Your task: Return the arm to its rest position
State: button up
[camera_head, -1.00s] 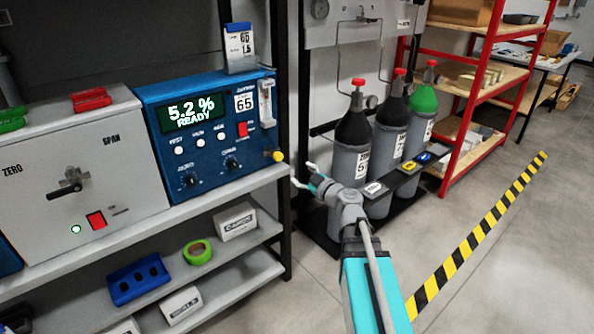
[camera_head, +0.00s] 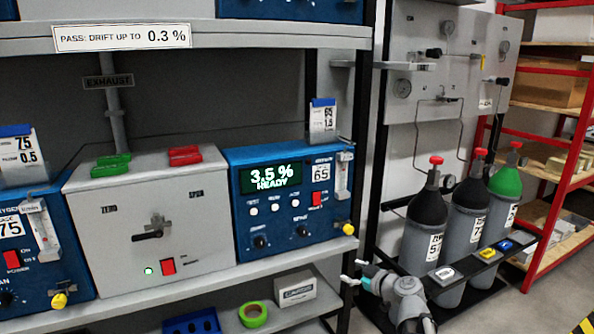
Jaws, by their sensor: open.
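My gripper (camera_head: 352,271) shows at the lower middle right, in front of the right end of the bench shelf. Its two pale fingertips are apart, and nothing shows between them. My arm's grey wrist runs down and right from it to the bottom edge. The blue analyser (camera_head: 291,203) marked 65 stands on the shelf up and left of the gripper. Its screen reads 3.5 % READY. The yellow knob (camera_head: 348,229) at its lower right corner is just above the gripper in the picture.
A grey ZERO/SPAN box (camera_head: 148,222) and another blue analyser (camera_head: 40,250) stand to the left. Gas cylinders (camera_head: 424,225) stand in a rack close to the arm's right. A red shelf unit (camera_head: 553,150) is at far right. A shelf edge with a PASS: DRIFT UP TO 0.3 % label (camera_head: 122,38) runs above.

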jog(key=s+a+f+m+g+h, duration=0.2)
jog(key=s+f+m+g, duration=0.1)
jog(key=s+f+g, duration=0.25)
jog(key=s+a+f+m+g+h, duration=0.2)
jog(key=s+f+g, duration=0.2)
jog(key=s+f, duration=0.15)
jog(key=s+d+f+m+g+h, duration=0.2)
jog(key=s+d+m+g+h, duration=0.15)
jog(key=s+m+h, duration=0.2)
notch_tip(320, 180, up, 26)
jog(key=p, duration=2.6)
jog(key=shift+s+d+f+t+p, duration=0.2)
jog(key=shift+d+t+p, duration=0.15)
jog(key=shift+t, duration=0.05)
jog(key=shift+y, duration=0.25)
